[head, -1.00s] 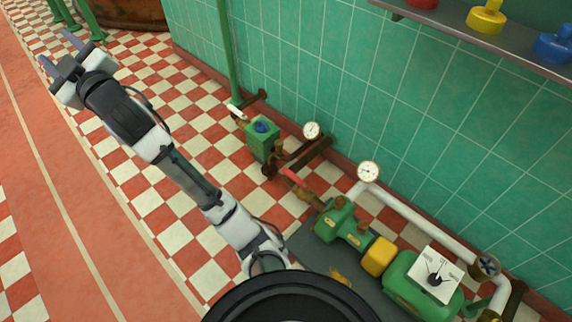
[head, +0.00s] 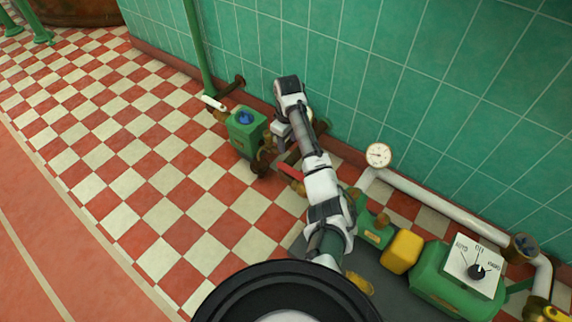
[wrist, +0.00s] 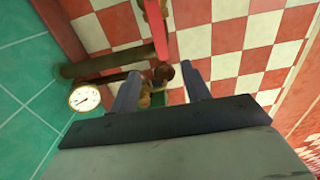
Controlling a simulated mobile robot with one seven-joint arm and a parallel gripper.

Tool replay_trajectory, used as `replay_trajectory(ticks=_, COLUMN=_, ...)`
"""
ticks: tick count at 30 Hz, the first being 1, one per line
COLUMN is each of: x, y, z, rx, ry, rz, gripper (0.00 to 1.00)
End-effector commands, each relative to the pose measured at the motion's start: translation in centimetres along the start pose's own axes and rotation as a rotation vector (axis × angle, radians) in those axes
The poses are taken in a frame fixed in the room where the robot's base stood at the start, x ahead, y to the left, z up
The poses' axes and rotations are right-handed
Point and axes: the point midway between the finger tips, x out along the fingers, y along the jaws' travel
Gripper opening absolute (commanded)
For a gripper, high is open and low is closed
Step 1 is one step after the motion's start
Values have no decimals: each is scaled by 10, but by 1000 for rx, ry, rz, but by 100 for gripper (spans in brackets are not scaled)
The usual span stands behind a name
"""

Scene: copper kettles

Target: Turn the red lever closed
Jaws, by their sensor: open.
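The red lever (head: 290,172) sits on the brown pipework by the wall, just left of my arm in the head view. It also shows in the wrist view (wrist: 156,30) as a red bar at the top, slightly beyond my fingertips. My gripper (wrist: 162,76) is open, with both dark fingers apart and nothing held between them. In the head view my gripper (head: 279,132) is partly hidden by my own wrist, above the pipes near the lever. I cannot tell whether a finger touches anything. The lever's pivot is partly hidden.
A green box with a blue knob (head: 246,128) stands left of my gripper. A white-faced gauge (wrist: 84,97) is close on the left in the wrist view. A green pump (head: 440,282) and white pipe (head: 430,200) lie to the right. The checkered floor at left is clear.

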Motion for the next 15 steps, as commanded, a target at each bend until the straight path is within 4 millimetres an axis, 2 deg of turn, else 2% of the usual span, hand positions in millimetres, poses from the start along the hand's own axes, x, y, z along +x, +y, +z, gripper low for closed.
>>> replay_trajectory(ticks=5, x=28, y=-1, z=0, rx=0, ry=-1, rz=-1, gripper=47)
replay_trajectory(ticks=15, x=100, y=-1, z=-1, rx=-1, ry=1, rz=1, gripper=47)
